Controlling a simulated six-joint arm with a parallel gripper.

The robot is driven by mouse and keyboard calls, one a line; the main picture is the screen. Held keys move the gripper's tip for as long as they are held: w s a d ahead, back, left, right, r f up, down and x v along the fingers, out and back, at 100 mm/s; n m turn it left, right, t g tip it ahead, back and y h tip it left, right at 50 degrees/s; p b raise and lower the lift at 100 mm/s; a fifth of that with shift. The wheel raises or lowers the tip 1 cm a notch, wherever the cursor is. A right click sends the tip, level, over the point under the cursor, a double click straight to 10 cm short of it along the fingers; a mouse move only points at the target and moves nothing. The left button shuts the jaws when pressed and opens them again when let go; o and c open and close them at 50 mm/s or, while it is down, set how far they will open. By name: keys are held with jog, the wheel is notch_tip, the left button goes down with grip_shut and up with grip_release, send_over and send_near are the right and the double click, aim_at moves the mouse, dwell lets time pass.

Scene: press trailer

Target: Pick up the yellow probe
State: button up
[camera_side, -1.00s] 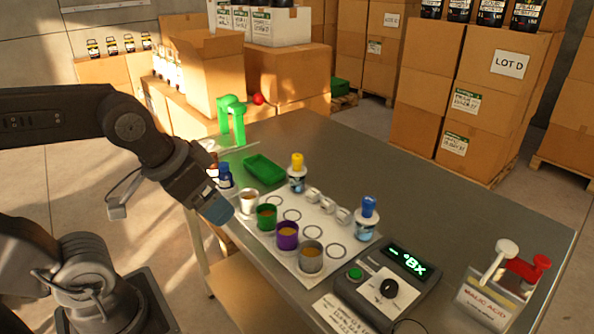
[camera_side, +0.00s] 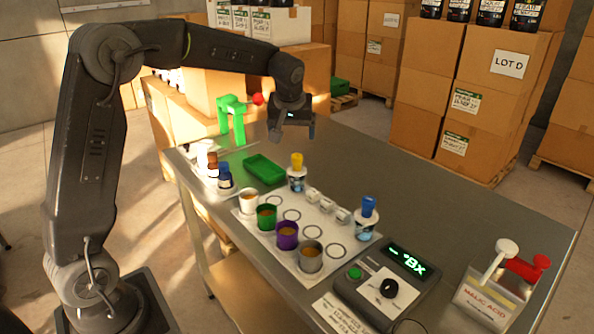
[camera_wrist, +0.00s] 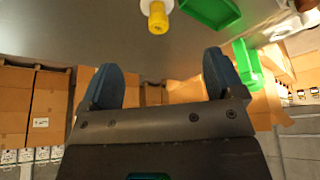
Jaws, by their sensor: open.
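The yellow probe (camera_side: 297,160) stands upright in a small white bottle with a dark label (camera_side: 297,181), on the table behind the row of cups. In the wrist view the yellow probe (camera_wrist: 157,18) shows at the top centre, beyond the fingertips, with its bottle cut off by the frame edge. My gripper (camera_side: 312,132) is raised above the table, behind and slightly right of the probe, apart from it. In the wrist view my gripper (camera_wrist: 163,75) has its two blue fingers spread with nothing between them.
A green tray (camera_side: 264,170) and a green stand (camera_side: 232,118) are left of the probe. Several cups, including a purple cup (camera_side: 287,235), stand on a white mat in front. A blue-topped bottle (camera_side: 367,217) and a meter (camera_side: 388,283) are to the right. The table's back right is clear.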

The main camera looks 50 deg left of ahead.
aim_at(297, 157)
jog(key=x, duration=0.9)
jog(key=shift+a, duration=0.15)
jog(key=shift+w+x, duration=0.1)
jog(key=shift+x, duration=1.2)
jog(key=shift+w+x, duration=0.15)
jog(key=shift+x, duration=1.15)
jog(key=c, duration=1)
